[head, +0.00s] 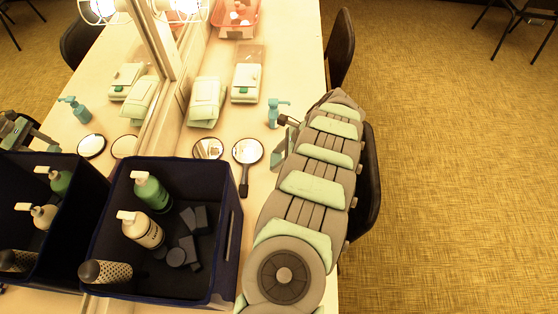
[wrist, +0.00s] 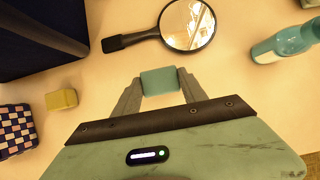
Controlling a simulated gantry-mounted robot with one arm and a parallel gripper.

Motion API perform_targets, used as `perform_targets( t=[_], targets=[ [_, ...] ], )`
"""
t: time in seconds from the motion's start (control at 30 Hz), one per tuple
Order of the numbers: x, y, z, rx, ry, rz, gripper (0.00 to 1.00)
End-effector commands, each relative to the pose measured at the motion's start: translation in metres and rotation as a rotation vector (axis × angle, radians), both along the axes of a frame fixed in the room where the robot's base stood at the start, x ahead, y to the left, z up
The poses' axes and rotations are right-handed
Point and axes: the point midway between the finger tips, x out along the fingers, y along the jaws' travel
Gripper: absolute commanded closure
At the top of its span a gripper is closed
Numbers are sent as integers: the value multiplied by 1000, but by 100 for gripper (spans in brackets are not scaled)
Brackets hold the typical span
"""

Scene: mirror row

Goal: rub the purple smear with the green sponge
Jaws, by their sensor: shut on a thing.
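My gripper (wrist: 160,91) is shut on a small teal-green block, the green sponge (wrist: 161,79), which sits between its two fingertips in the wrist view. The tabletop shows beyond the sponge; I cannot tell whether the sponge touches it. In the head view my arm covers most of the gripper, and the sponge cannot be made out. I see no purple smear in either view; it may be hidden behind my arm or gripper.
A black hand mirror (wrist: 188,24) lies ahead of the gripper, with a teal pump bottle (wrist: 285,42) to its right. A dark blue crate (head: 222,240) holds bottles and dark blocks. A yellow block (wrist: 61,99) and a checkered item (wrist: 16,130) lie left. A wall mirror reflects the table.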

Motion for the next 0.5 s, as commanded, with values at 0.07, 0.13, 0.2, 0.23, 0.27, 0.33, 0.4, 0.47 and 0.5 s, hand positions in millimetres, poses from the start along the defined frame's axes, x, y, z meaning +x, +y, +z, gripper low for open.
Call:
perform_targets(
  t=[0.07,0.13,0.2,0.23,0.27,0.33,0.4,0.47,0.5],
  targets=[
    [0,-1,10,0,0,-1,100],
    [1,-2,16,-1,-2,-2,100],
    [1,-2,22,-1,-2,-2,100],
    [1,-2,25,-1,-2,-2,100],
    [1,-2,27,-1,-2,-2,100],
    [1,-3,33,-1,-2,-3,100],
    [1,-3,40,-1,-2,-3,100],
    [1,-3,44,-1,-2,-3,100],
    [0,-4,46,-1,-2,-3,100]
  ],
)
